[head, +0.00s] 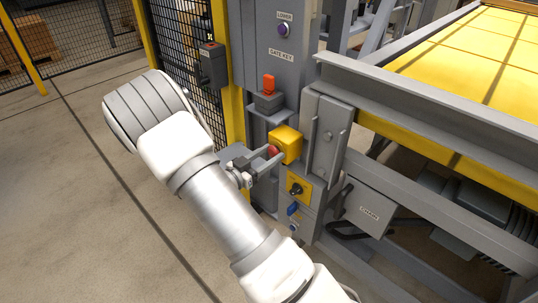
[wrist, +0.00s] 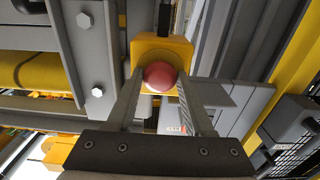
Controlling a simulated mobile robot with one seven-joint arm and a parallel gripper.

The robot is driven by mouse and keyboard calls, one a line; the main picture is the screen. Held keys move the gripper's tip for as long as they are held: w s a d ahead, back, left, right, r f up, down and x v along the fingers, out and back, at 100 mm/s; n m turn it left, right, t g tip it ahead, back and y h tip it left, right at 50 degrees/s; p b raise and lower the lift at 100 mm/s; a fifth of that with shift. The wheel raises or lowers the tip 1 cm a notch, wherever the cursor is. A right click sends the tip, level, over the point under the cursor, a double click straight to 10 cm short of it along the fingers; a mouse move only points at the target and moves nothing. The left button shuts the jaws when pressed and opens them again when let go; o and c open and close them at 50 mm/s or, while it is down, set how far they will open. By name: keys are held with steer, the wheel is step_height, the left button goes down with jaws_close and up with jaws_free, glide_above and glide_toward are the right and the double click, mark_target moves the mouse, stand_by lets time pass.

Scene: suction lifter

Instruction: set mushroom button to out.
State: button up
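The red mushroom button (head: 273,151) sticks out of a yellow box (head: 287,143) on the grey machine post. In the wrist view the button (wrist: 160,76) is a round red dome in front of the yellow housing (wrist: 150,50). My gripper (head: 267,163) reaches the button from the lower left. In the wrist view the two fingers of my gripper (wrist: 160,84) lie one on each side of the button, with tips close to the housing. They run very near its edges; I cannot tell whether they touch it. The button's stem is hidden behind its head.
Below the yellow box are a black selector switch (head: 295,187) and a blue handle (head: 293,209). A red-orange switch (head: 269,84) on a grey box stands above. A grey bracket plate (head: 325,135) is close on the right. Open floor (head: 60,200) lies to the left.

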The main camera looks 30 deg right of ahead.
jaws_close()
stand_by(1.0)
